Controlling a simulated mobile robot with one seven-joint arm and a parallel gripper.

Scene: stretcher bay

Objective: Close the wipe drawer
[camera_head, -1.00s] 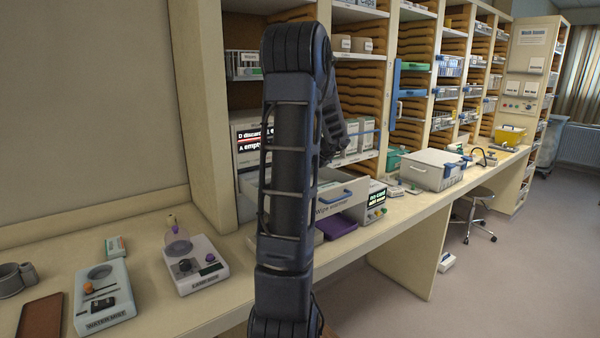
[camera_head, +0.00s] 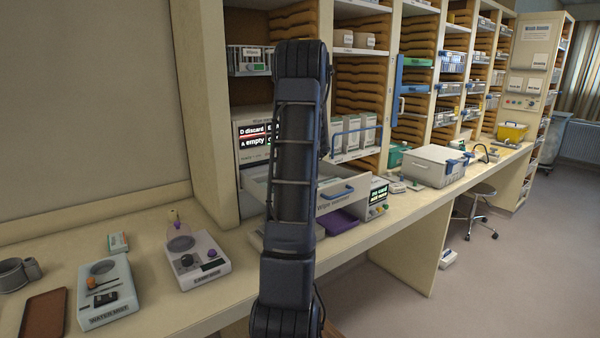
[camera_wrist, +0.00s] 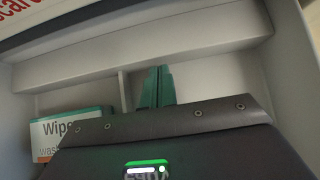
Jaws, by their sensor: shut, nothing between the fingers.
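The wipe drawer (camera_head: 352,194) stands open from a white unit on the counter, its front panel with a blue handle facing out. My arm hides its left part in the head view. In the wrist view I see a pale compartment, apparently the drawer's inside (camera_wrist: 215,88), with a thin divider and a wipes box (camera_wrist: 70,132) at the left. My gripper (camera_wrist: 155,87) shows as two green fingers, shut together and empty, pointing at the far inner wall just right of the divider. Whether they touch the wall I cannot tell. The head view hides my gripper behind my arm.
A purple tray (camera_head: 337,222) lies below the drawer front. A small unit with a lit screen (camera_head: 378,196) stands to its right. A white lidded box (camera_head: 434,166) is farther right. A device with a purple knob (camera_head: 203,262) stands left. The floor at right is mostly clear.

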